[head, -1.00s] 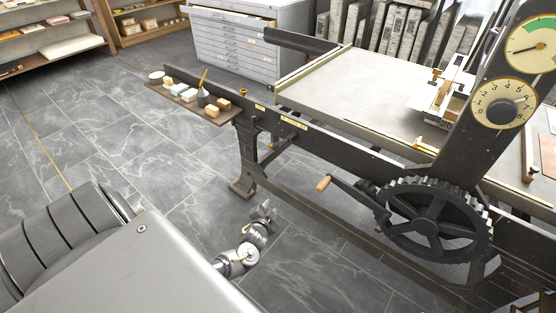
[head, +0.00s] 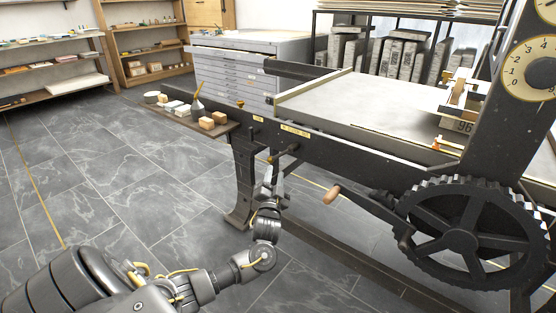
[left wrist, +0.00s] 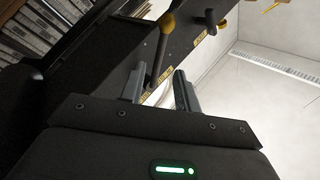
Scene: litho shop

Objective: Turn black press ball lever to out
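The black press (head: 340,160) fills the right half of the head view. Its ball lever (left wrist: 160,52) shows in the left wrist view as a dark rod with a brass-coloured ball at its upper end, beside small yellow label plates. My left gripper (head: 270,178) is just in front of the press side rail, close to the lever. In the left wrist view its two fingers (left wrist: 159,88) are apart, and the rod appears in the gap between them; whether they touch it I cannot tell. The lettering on the plates is too small to read. My right gripper is out of view.
A wooden-handled crank (head: 332,194) and a large gear wheel (head: 470,235) stick out right of my left gripper. A shelf with blocks and a pot (head: 208,128) juts out at the press's left end. The tiled floor (head: 120,180) is clear.

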